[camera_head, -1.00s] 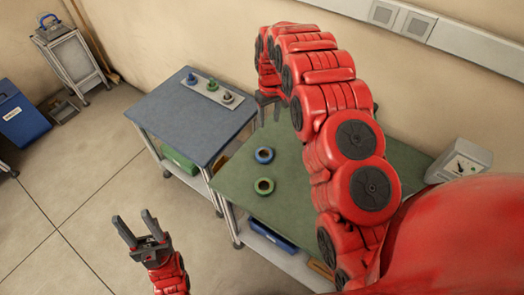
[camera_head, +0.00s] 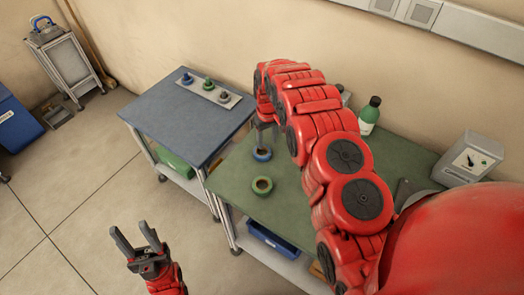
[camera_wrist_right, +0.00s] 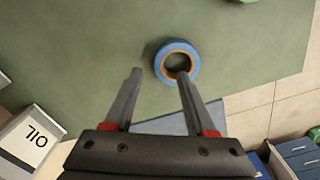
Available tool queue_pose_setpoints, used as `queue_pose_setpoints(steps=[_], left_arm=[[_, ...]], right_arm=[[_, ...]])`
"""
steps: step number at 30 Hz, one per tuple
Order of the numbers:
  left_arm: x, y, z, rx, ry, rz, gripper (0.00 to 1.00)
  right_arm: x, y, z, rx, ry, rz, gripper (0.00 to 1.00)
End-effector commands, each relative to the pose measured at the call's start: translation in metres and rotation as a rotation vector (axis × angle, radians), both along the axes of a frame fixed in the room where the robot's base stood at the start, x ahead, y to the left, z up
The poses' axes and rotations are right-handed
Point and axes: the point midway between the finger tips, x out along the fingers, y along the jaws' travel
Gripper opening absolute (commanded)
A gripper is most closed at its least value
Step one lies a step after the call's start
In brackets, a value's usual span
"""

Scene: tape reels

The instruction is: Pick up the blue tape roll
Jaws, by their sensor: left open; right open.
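The blue tape roll (camera_head: 262,154) lies flat on the green-topped table (camera_head: 228,184). In the right wrist view the blue tape roll (camera_wrist_right: 164,54) shows as a blue ring with an orange-brown core. My right gripper (camera_head: 265,134) is open above it. In the wrist view one finger of the right gripper (camera_wrist_right: 160,74) overlaps the ring's hole, and the other finger is left of the ring over bare table. I cannot tell the height gap. A green tape roll (camera_head: 262,186) lies in front of the blue one. My left gripper (camera_head: 138,240) is open and empty over the floor.
A blue-grey table (camera_head: 165,115) holds a strip (camera_head: 226,103) with several pegs.

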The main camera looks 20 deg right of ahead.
Motion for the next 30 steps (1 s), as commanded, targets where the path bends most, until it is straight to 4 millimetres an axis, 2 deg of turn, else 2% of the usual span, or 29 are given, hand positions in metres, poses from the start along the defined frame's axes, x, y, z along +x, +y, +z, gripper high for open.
queue_pose_setpoints(steps=[1,6,15,17,24,25,30], left_arm=[[0.000,0.000,0.009,0.000,0.000,0.000,0.50],[0.000,0.000,0.015,0.000,0.000,0.000,0.50],[0.000,0.000,0.015,0.000,0.000,0.000,0.50],[0.000,0.000,0.015,0.000,0.000,0.000,0.50],[0.000,0.000,0.015,0.000,0.000,0.000,0.50],[0.000,0.000,0.015,0.000,0.000,0.000,0.50],[0.000,0.000,0.015,0.000,0.000,0.000,0.50]], right_arm=[[-0.001,0.000,-0.003,0.001,0.002,0.000,0.56],[0.000,-0.001,-0.023,0.000,-0.001,0.000,0.56],[0.000,0.000,-0.029,0.000,-0.001,0.000,0.56],[0.000,0.000,-0.029,0.000,-0.001,0.000,0.47],[0.000,0.000,-0.029,0.000,-0.001,0.000,0.04],[0.000,0.000,-0.029,0.000,-0.001,0.000,0.00],[0.000,0.000,-0.029,0.000,-0.001,0.000,0.00]])
